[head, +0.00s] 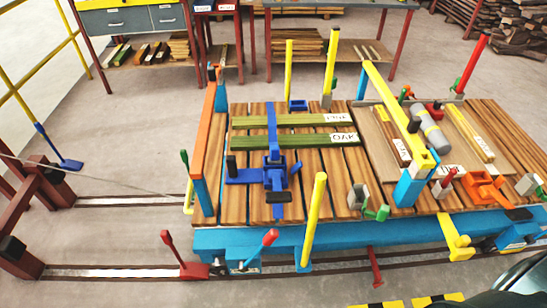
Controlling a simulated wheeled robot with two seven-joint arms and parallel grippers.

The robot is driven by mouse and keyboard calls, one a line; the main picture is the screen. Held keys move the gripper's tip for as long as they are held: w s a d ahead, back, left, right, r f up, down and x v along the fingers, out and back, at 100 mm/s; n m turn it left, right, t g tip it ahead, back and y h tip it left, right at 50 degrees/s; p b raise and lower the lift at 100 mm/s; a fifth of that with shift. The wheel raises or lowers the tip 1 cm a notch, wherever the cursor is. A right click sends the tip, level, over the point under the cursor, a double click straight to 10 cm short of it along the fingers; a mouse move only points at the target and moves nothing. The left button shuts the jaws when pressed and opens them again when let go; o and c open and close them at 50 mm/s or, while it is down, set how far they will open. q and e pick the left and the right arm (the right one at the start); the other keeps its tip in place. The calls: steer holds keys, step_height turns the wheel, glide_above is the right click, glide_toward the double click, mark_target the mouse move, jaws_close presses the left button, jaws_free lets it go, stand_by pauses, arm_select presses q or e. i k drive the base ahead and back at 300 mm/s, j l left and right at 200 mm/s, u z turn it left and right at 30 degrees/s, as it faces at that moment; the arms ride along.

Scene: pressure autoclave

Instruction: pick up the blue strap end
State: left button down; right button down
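A blue strap (271,118) runs across two green boards, one marked OAK (290,140), on the slatted wooden bed of a blue-framed cart. It leads down to a blue buckle-like fitting (275,176) with side arms and black tips. A short blue piece (278,211) with a dark patch extends from the fitting toward the cart's front edge. I cannot tell for certain which part is the loose strap end. Neither of my grippers is in view.
Yellow posts (314,218) stand at the cart's front and back. An orange beam (208,130) borders its left side, and a yellow beam (399,110) crosses its right part. A grey cylinder (430,130) lies on the right. Rails (120,273) run along the floor.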

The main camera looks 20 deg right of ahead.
mark_target(275, 158)
steer(key=i+l, duration=0.15)
steer(key=l, duration=0.25)
steer(key=i+l+z, duration=0.1)
steer(key=l, duration=0.25)
steer(key=i+l, duration=0.25)
steer(key=l, duration=0.15)
steer(key=i+l+z, duration=0.1)
steer(key=l, duration=0.25)
steer(key=i, duration=0.1)
